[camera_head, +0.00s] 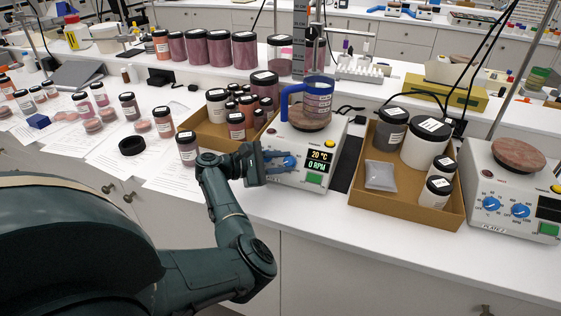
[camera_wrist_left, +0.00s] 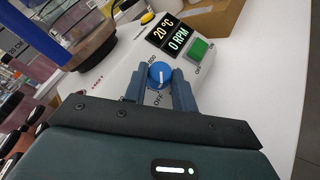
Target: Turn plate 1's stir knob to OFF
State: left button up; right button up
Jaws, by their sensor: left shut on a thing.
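The hotplate on the left (camera_head: 309,178), taken as plate 1, is a white box with a display reading 20 °C and 0 RPM. It also shows in the left wrist view (camera_wrist_left: 122,66). My left gripper (camera_head: 284,160) is at its front panel, shut on a blue knob (camera_wrist_left: 160,74). The knob sits between both fingers in the wrist view, with an OFF label just below it. Its white mark is small and its exact direction is hard to tell. The fingers hide part of the front panel. My right gripper is not in view.
A blue-handled jar or mug (camera_head: 317,96) stands on the hotplate's round top. A cardboard tray of jars (camera_head: 433,213) stands to the right, and another tray (camera_head: 208,137) to the left. A second hotplate (camera_head: 511,199) is at the far right. The bench front edge below is clear.

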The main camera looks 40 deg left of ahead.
pick_arm(q)
jog(key=shift+d+f, duration=0.1)
jog(key=shift+d, duration=0.1)
jog(key=o, duration=1)
jog(key=shift+a, duration=0.1)
jog(key=shift+s+a, duration=0.35)
jog(key=b+v, duration=0.1)
jog(key=v, duration=1.1)
jog(key=shift+r+b, duration=0.2)
jog(key=shift+b, duration=0.1)
jog(key=shift+s, duration=0.15)
